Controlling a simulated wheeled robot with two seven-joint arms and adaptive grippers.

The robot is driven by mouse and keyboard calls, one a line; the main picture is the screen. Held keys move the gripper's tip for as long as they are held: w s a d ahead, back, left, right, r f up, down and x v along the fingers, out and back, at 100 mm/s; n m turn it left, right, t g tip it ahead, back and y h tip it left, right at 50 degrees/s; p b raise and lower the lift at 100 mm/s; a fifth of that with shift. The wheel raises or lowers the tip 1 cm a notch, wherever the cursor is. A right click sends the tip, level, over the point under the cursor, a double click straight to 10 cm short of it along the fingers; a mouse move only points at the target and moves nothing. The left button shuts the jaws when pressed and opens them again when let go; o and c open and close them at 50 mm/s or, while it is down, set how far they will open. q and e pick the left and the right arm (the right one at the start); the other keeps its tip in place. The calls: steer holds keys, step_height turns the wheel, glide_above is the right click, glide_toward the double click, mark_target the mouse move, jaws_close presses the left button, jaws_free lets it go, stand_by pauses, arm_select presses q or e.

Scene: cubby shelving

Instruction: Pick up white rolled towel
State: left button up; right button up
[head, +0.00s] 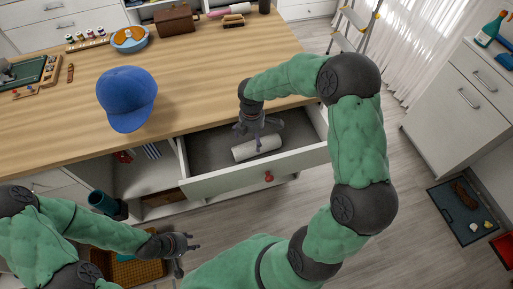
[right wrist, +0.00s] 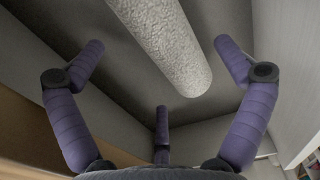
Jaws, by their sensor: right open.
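The white rolled towel (head: 257,148) lies in the open drawer (head: 225,183) under the wooden counter. In the right wrist view the towel (right wrist: 165,42) runs from the top edge down to the middle, with its rounded end pointing between the fingers. My right gripper (head: 258,132) hangs over the drawer, just above the towel. Its fingers (right wrist: 160,75) are spread open and none is closed on the towel. My left gripper (head: 187,250) is low in front of the cabinet, away from the towel, with its fingers apart and empty.
A blue cap (head: 127,98) sits on the counter (head: 200,80) behind the drawer. The drawer front has a red knob (head: 268,177). An open cubby (head: 140,175) lies left of the drawer.

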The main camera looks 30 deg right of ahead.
mark_target(253, 145)
step_height(253, 145, down, 6)
steer(key=shift+f+b, duration=0.2)
steer(key=shift+b, duration=1.05)
steer(key=c, duration=1.2)
